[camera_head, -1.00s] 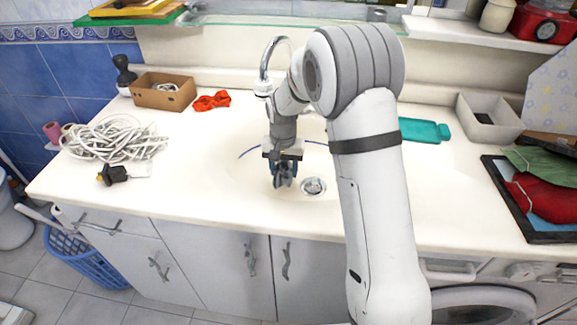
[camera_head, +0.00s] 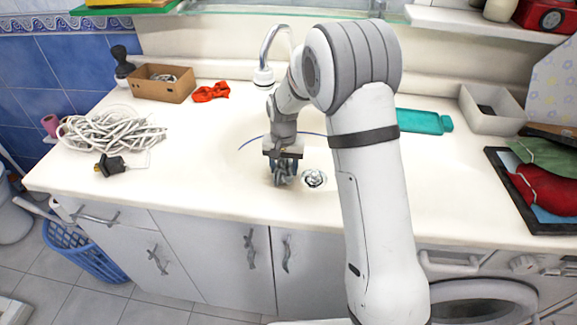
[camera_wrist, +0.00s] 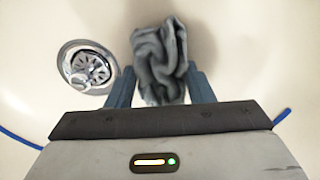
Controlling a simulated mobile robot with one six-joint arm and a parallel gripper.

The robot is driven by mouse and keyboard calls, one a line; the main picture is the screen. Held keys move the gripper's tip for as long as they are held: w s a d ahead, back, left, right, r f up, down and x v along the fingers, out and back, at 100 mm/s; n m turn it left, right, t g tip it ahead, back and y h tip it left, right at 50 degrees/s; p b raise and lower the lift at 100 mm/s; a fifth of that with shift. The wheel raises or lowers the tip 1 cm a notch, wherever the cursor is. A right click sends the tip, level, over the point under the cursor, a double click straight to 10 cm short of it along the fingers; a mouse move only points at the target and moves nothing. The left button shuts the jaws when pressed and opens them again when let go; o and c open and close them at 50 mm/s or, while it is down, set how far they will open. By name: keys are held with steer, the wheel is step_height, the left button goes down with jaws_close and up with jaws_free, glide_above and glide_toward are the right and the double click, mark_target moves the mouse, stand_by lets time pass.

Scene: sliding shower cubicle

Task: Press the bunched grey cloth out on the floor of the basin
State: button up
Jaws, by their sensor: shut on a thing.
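The bunched grey cloth (camera_wrist: 160,62) is crumpled and folded between the two blue fingers of my gripper (camera_wrist: 161,88) in the wrist view. My gripper is shut on it. In the head view my gripper (camera_head: 283,178) points down in the basin (camera_head: 245,170), just left of the drain. The cloth is small and dark there, hard to tell from the fingers. Whether it touches the basin floor is unclear. A soft shadow lies around it in the wrist view.
The metal drain (camera_head: 314,178) is close beside the gripper; it also shows in the wrist view (camera_wrist: 86,66). The tap (camera_head: 265,75) stands behind.

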steer(key=shift+s+f, duration=0.15)
steer(key=shift+f, duration=0.2)
stand_by(1.5)
steer(key=shift+r, duration=0.1)
steer(key=o, duration=1)
steer(key=shift+c, duration=0.2)
steer(key=shift+r, duration=0.1)
